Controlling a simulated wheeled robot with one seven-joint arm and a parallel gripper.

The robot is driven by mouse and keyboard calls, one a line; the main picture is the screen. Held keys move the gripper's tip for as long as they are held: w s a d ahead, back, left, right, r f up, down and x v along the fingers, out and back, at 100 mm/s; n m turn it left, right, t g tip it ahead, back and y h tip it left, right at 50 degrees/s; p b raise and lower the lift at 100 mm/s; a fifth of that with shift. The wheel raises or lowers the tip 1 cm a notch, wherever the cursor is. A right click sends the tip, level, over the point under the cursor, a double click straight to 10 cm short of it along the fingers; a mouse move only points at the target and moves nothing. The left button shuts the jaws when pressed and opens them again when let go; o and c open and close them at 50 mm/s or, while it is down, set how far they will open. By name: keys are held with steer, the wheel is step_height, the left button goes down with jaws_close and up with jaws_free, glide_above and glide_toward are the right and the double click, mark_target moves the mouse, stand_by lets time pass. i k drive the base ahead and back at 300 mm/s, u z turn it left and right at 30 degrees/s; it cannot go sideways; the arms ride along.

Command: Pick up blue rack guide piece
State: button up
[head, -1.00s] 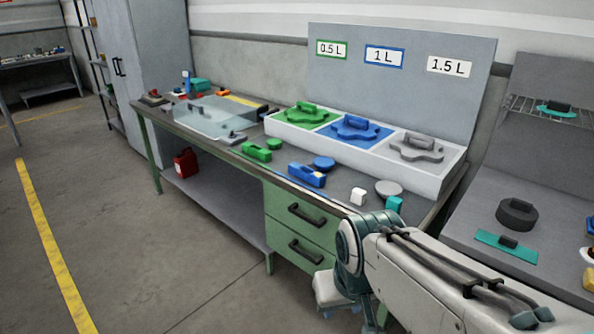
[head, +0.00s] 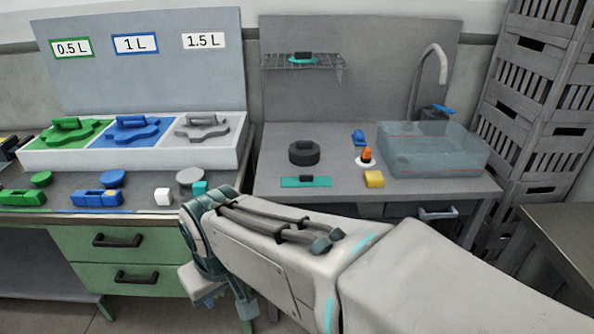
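A blue lobed piece with a handle (head: 137,129) lies in the blue middle section of the white rack (head: 203,159), below the 1 L label. A blue block (head: 97,198) lies on the bench in front, and a blue disc (head: 112,178) lies just behind it. I cannot tell by shape alone which is the guide piece. My gripper (head: 206,287) hangs low in front of the bench's right end, apart from all of them. My arm partly hides it, and its fingers are not clear.
Green pieces (head: 41,179) lie left, and a grey lobed piece (head: 200,126) sits in the rack's right section. A sink table (head: 350,196) with a clear basin (head: 432,150) stands right.

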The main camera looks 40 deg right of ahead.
mark_target(106, 198)
steer(key=z, duration=1.3)
steer(key=k, duration=0.5)
steer(key=u, duration=0.25)
steer(key=i, duration=0.4)
steer(key=u, duration=2.1)
steer(key=i, duration=0.65)
steer(key=z, duration=0.05)
